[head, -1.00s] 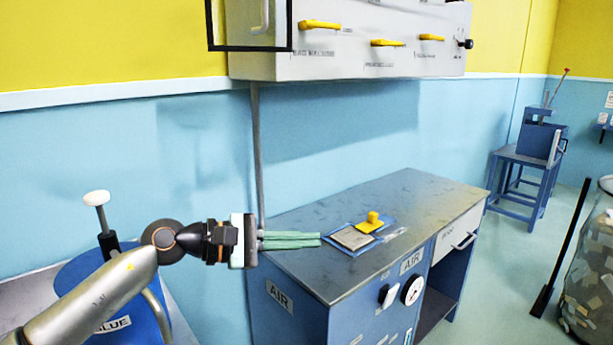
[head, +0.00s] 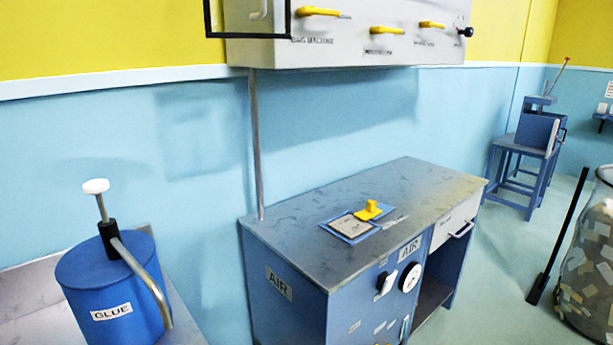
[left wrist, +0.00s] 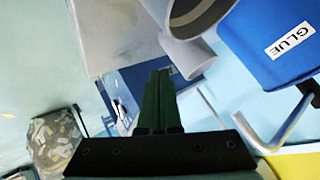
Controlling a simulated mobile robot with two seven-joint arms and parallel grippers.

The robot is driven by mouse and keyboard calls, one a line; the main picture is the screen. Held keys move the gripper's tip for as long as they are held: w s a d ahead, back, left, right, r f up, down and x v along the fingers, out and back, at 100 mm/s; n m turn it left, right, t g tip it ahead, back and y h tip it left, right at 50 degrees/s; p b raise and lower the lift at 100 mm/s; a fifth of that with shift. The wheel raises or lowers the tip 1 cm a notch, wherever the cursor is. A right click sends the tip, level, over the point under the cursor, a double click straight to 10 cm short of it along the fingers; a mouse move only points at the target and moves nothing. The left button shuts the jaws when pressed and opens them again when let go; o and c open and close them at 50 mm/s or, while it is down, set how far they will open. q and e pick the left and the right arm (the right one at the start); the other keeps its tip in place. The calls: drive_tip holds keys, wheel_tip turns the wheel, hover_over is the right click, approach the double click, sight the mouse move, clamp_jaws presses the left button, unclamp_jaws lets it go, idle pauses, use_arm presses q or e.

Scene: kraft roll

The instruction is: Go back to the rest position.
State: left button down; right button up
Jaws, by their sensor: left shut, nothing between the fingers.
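My left gripper (left wrist: 158,100) shows in the left wrist view as two green fingers pressed together, shut with nothing between them. It is not in the head view now. The blue glue pot (left wrist: 270,45) is at the upper right of the left wrist view, apart from the fingers. The same glue pot also shows at the lower left of the head view (head: 80,285), with a white-knobbed pump and a curved spout. My right gripper is in neither view.
A blue workbench (head: 300,310) stands mid-room, with a yellow-handled item (head: 371,209) on a blue-edged plate on top. A wall panel (head: 350,48) with yellow levers hangs above. A blue stand (head: 530,145) is at the far right. A clear bag of scraps (head: 590,265) stands at the right edge.

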use_arm(q)
drive_tip(key=s+f+n+g, duration=0.2)
drive_tip(key=s+f+g, duration=0.1)
drive_tip(key=s, duration=0.5)
drive_tip(key=s+f+n+g, duration=0.3)
drive_tip(key=s, duration=0.4)
drive_tip(key=w+d+f+t+h, duration=0.1)
drive_tip(key=w+d+f+t, duration=0.1)
drive_tip(key=f, duration=0.3)
drive_tip(key=w+d+f+t+h, duration=0.1)
drive_tip(key=d+f+t+h, duration=0.1)
drive_tip(key=f, duration=0.4)
drive_tip(key=shift+w+f+t, duration=0.25)
drive_tip(key=shift+w+t, duration=0.15)
drive_tip(key=shift+t, duration=0.2)
